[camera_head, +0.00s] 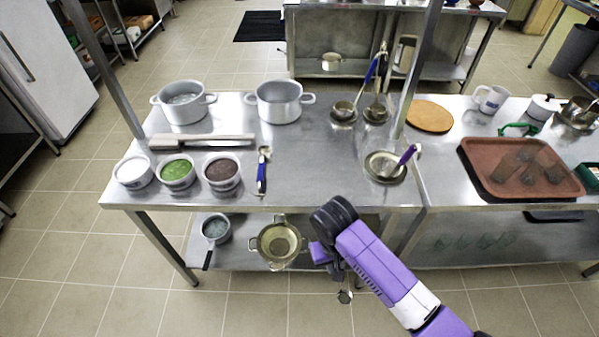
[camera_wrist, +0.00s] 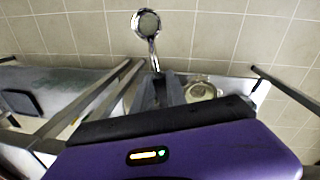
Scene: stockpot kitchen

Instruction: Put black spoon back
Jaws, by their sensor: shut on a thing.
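My gripper (camera_head: 328,258) is in front of the steel table's front edge, below the level of its top. It is shut on a spoon (camera_head: 345,297) whose round metal bowl hangs below the fingers. In the wrist view my gripper (camera_wrist: 160,92) grips the handle, and the shiny bowl (camera_wrist: 146,23) points away over the tiled floor. A round metal spoon rest (camera_head: 374,168) on the table bears a purple-handled ladle (camera_head: 407,157). Two more rests (camera_head: 343,116) (camera_head: 375,116) bear ladles behind it.
A blue-handled ladle (camera_head: 262,175) lies beside three bowls (camera_head: 177,172). Two pots (camera_head: 279,102) stand behind. A strainer pot (camera_head: 279,244) and saucepan (camera_head: 215,229) are on the lower shelf. A brown tray (camera_head: 480,170) is at right. The table's middle front has bare room.

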